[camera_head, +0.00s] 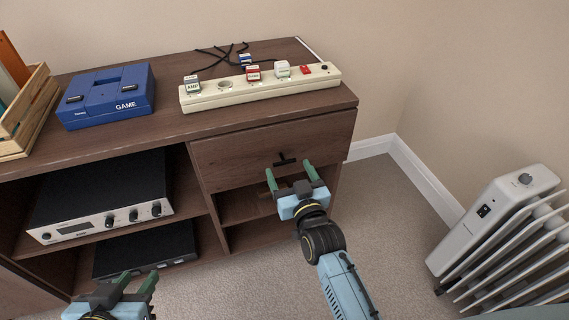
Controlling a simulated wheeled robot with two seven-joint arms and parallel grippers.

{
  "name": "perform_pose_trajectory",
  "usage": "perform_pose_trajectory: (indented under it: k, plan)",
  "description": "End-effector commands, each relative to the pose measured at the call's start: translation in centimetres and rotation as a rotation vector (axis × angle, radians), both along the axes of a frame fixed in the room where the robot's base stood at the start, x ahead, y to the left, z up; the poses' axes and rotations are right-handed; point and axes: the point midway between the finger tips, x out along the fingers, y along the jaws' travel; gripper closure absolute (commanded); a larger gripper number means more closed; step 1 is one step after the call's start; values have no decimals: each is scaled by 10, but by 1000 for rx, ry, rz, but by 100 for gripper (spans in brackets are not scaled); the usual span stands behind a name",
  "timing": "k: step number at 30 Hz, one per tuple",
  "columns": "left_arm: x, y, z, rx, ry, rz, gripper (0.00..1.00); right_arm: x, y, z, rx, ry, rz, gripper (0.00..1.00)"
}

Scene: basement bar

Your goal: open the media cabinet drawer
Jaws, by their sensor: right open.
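The brown wooden media cabinet (180,128) stands against the wall. Its drawer (230,155) is at the upper right of the front and looks shut, with a small dark handle (285,160) in its front. My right gripper (292,173) is open just in front of and below the handle, with its green fingers pointing at the drawer. Whether a finger touches the drawer front cannot be told. My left gripper (130,279) is at the lower left, in front of the lower shelf. Its fingers stand apart and nothing shows between them.
A power strip (230,96) with several plugs, a blue game console (106,97) and a wooden crate (28,112) stand on top. A silver receiver (100,215) and a black box (150,250) sit on the shelves. A white radiator (490,225) stands right. Carpet (385,215) between is clear.

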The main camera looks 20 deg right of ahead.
Motion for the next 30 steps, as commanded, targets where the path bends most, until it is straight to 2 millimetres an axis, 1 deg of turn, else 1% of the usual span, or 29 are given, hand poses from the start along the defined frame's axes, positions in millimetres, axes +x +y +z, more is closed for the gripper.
perform_pose_trajectory:
  k: [3, 6, 12, 15, 19, 27, 30]
  plan:
    - [13, -7, 15, -31, -119, -10, 64, 14, 0, -1, 0, -2, 0, 24]
    - [21, -13, 29, -57, -214, -18, 64, 23, 1, -2, 0, 0, 0, 24]
    - [31, -20, 53, -98, -361, -29, 64, 38, 1, -1, 1, 0, -1, 24]
    - [33, -22, 61, -110, -407, -33, 64, 42, 1, -1, 1, 0, 0, 24]
    - [34, -23, 66, -118, -435, -34, 64, 45, 2, 0, 1, 0, 0, 24]
    - [34, -24, 67, -120, -439, -35, 64, 45, 2, 0, 1, 1, 0, 24]
    - [34, -23, 67, -119, -438, -34, 64, 45, 2, 0, 1, 1, 0, 37]
